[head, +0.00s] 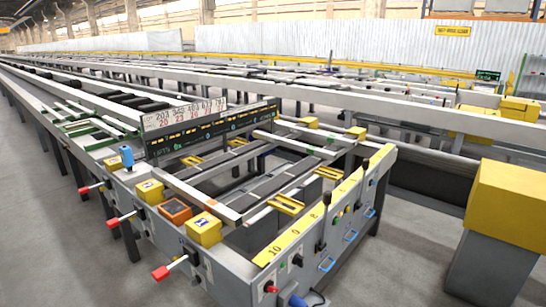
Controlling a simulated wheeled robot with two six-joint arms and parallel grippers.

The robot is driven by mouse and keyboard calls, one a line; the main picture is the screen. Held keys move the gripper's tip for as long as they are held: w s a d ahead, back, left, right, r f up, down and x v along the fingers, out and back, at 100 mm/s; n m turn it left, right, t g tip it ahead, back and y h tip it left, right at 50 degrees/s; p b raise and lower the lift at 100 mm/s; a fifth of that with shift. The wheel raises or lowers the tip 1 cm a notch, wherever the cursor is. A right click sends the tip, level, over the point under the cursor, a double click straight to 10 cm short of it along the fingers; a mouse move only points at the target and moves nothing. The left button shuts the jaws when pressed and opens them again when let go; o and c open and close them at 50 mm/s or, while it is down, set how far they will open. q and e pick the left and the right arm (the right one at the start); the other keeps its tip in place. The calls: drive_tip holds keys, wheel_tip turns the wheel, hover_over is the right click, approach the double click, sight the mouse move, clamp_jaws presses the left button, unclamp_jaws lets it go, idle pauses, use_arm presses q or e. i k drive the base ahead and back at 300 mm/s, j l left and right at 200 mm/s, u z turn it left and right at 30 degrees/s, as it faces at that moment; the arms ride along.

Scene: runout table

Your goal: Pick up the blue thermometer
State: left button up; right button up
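A small blue upright object (126,156), which looks like the blue thermometer, stands on the left rail of the runout table (235,262) in the head view. Its details are too small to make out. Neither of my grippers is in view, so I cannot see how they stand relative to it.
Red-handled levers (162,272) stick out from the table's left side. Yellow boxes (204,230) and an orange box (175,211) sit on the near-left rail. A dark display board (210,131) stands behind. A large yellow-topped block (508,205) is at right. Grey floor (60,235) is clear at left.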

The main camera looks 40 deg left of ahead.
sight(125, 154)
drive_tip(key=u, duration=2.1)
